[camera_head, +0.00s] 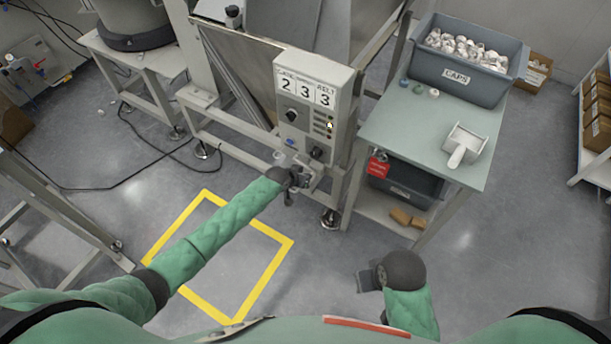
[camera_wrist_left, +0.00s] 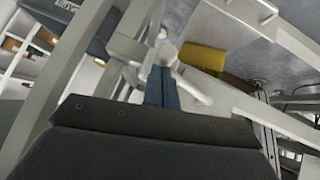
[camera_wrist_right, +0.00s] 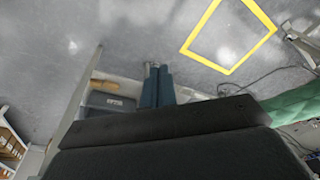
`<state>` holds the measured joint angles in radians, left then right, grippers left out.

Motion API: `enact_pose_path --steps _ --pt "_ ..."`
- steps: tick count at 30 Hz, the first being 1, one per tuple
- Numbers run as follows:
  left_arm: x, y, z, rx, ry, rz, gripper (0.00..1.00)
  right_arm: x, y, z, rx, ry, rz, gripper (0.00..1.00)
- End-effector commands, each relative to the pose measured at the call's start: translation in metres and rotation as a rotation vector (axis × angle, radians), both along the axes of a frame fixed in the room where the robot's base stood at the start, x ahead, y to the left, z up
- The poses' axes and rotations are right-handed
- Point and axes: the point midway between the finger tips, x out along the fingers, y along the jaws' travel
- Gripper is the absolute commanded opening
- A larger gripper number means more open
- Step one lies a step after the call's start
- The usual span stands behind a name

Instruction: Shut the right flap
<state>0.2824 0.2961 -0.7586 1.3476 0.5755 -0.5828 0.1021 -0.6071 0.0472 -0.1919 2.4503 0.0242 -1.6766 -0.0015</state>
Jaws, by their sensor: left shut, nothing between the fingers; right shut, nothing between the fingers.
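I cannot clearly make out the right flap in any view. The machine (camera_head: 235,70) at the back centre has large slanted grey panels and a pale control box (camera_head: 313,100) with "2 3 3" on it. My left gripper (camera_head: 298,180) is below that box, close to the machine's frame. In the left wrist view its fingers (camera_wrist_left: 162,88) are together and empty, with a pale rounded fitting (camera_wrist_left: 165,52) just past their tips; contact is unclear. My right gripper (camera_head: 366,281) is low over the floor. Its fingers (camera_wrist_right: 157,86) are together and empty in the right wrist view.
A green-topped table (camera_head: 405,130) at the right holds a grey caps bin (camera_head: 455,85), a white scoop (camera_head: 465,145) and a few small caps. A red tag (camera_head: 378,165) hangs below. A yellow square (camera_head: 265,275) marks the floor.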

Motion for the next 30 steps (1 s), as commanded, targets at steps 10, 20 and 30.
enact_pose_path --steps 10,20,30 --pt "-0.003 0.0 -0.004 0.002 0.006 -0.001 0.0 -0.001 0.0 -0.001 0.0 0.001 -0.001 0.0" --pt "-0.001 0.0 0.007 0.002 0.006 -0.001 0.0 0.004 -0.001 0.001 -0.005 -0.003 -0.001 0.0" --pt "0.006 0.001 0.03 0.001 0.001 0.003 0.0 0.015 -0.004 -0.058 -0.027 0.024 -0.004 0.0"
